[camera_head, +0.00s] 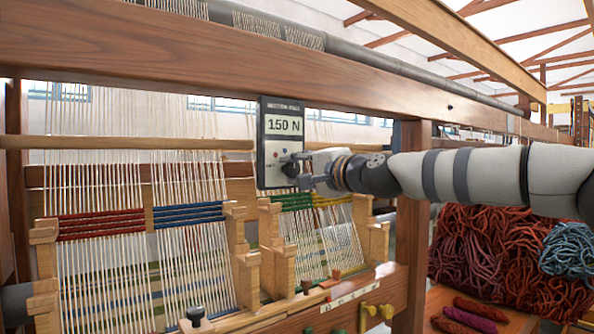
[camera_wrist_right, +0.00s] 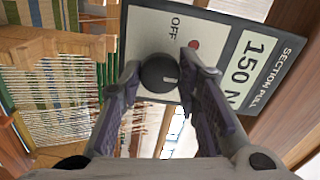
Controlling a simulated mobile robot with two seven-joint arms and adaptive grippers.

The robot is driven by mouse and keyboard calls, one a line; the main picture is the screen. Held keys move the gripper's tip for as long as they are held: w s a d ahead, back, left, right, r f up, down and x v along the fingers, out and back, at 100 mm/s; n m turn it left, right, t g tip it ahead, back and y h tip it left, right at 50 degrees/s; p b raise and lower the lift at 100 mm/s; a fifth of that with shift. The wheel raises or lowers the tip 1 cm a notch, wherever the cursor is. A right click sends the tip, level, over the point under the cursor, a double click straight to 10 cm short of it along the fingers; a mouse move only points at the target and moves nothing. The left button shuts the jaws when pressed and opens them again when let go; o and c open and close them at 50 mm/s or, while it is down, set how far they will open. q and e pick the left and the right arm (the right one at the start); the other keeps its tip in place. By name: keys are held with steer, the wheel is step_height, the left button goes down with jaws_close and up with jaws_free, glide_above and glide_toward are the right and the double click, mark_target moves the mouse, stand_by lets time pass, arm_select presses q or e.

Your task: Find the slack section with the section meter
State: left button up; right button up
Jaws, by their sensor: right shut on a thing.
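The section meter (camera_head: 282,140) is a dark-framed panel on the loom's upper beam, and its display reads 150 N. In the right wrist view the panel (camera_wrist_right: 222,62) shows "SECTION PULL", "OFF" and a small red dot. My right gripper (camera_wrist_right: 160,78) is shut on the meter's round black knob (camera_wrist_right: 157,72), one finger on each side. Warp sections hang below, banded red (camera_head: 100,224), blue (camera_head: 188,215), green (camera_head: 291,201) and yellow (camera_head: 332,200). I cannot tell from the threads which is slack. My left gripper is not in view.
The wooden loom beam (camera_head: 180,50) runs across above the warp. Wooden posts (camera_head: 278,258) stand between sections. A front rail carries a black knob (camera_head: 195,315) and yellow pegs (camera_head: 386,311). Red and blue wool skeins (camera_head: 500,250) lie at the right.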

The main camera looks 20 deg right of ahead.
steer(key=o, duration=1.1)
steer(key=shift+o, duration=0.2)
steer(key=v, duration=1.2)
